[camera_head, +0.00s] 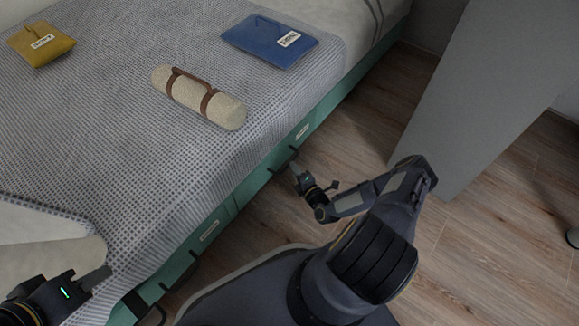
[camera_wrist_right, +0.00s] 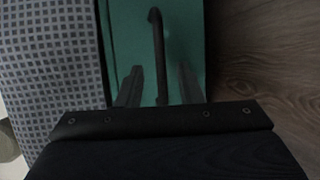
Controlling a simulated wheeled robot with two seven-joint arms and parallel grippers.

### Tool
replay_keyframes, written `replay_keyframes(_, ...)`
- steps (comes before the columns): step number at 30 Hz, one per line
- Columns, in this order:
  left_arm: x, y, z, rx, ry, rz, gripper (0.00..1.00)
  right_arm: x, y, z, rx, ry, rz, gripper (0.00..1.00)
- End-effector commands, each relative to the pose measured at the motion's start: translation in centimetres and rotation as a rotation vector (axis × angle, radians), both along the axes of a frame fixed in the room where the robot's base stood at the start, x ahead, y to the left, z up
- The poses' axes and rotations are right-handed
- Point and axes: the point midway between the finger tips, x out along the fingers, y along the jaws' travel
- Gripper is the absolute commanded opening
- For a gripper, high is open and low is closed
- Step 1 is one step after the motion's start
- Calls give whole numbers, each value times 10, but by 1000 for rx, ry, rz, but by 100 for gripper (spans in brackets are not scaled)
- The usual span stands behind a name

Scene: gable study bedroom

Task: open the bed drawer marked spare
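The bed's green drawer fronts run along its side, with small pale labels too small to read. The far drawer has one label (camera_head: 302,130) and a dark bar handle (camera_head: 283,162). A nearer drawer has another label (camera_head: 209,230) and its own dark handle (camera_head: 181,273). My right gripper (camera_head: 297,168) is at the far drawer's handle. In the right wrist view, the handle (camera_wrist_right: 158,50) runs between the two open fingers of my right gripper (camera_wrist_right: 161,88), with gaps on both sides. My left gripper (camera_head: 98,277) is at the lower left, beside the bed edge, partly cut off; its opening is unclear.
On the patterned bedspread (camera_head: 110,130) lie a yellow pouch (camera_head: 42,43), a blue folder (camera_head: 268,42) and a strapped beige roll (camera_head: 198,97). A grey panel (camera_head: 480,90) stands to the right. Wooden floor (camera_head: 365,130) is clear between bed and panel.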

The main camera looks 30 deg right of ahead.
Motion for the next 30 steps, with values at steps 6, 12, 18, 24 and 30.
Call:
replay_keyframes(6, 0, 0, -19, 0, 0, 0, 36, 33, 0, -9, 0, 0, 1, 33)
replay_keyframes(12, 0, 0, -23, 0, 0, 0, 36, 46, 0, -9, 1, 2, 1, 33)
replay_keyframes(18, 0, 0, -22, 0, 0, 0, 36, 47, 0, -9, 1, 3, 2, 33)
replay_keyframes(24, 0, 0, -22, 0, 0, 0, 36, 46, 0, -9, 1, 3, 2, 12)
replay_keyframes(30, 0, 0, -22, 0, 0, 0, 36, 46, 0, -9, 1, 3, 2, 0)
